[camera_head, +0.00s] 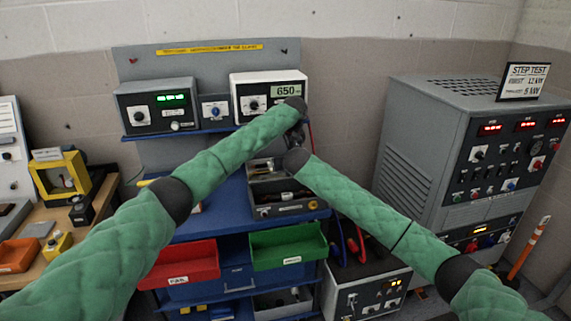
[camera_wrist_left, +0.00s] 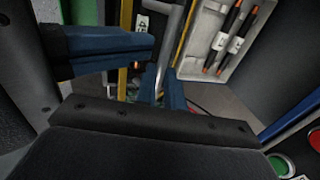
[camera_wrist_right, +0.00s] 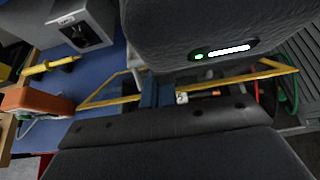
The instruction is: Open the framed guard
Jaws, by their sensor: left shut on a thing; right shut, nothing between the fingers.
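The framed guard shows in the right wrist view as a thin yellow frame (camera_wrist_right: 230,79), with its bars running to both sides of my right gripper (camera_wrist_right: 158,94). My right gripper is shut and empty, its blue fingers close to the frame; I cannot tell whether they touch. In the left wrist view, my left gripper (camera_wrist_left: 158,70) is shut on what looks like a grey metal bar (camera_wrist_left: 171,42), beside yellow edges. Whether this bar belongs to the guard is unclear. In the head view my arms hide the guard and most of both grippers.
An open grey case (camera_head: 286,208) sits on the blue bench, above a red bin (camera_head: 180,264) and a green bin (camera_head: 288,246). A tray with probes (camera_wrist_left: 228,40) is close to my left gripper. A grey cabinet (camera_head: 425,130) stands at right.

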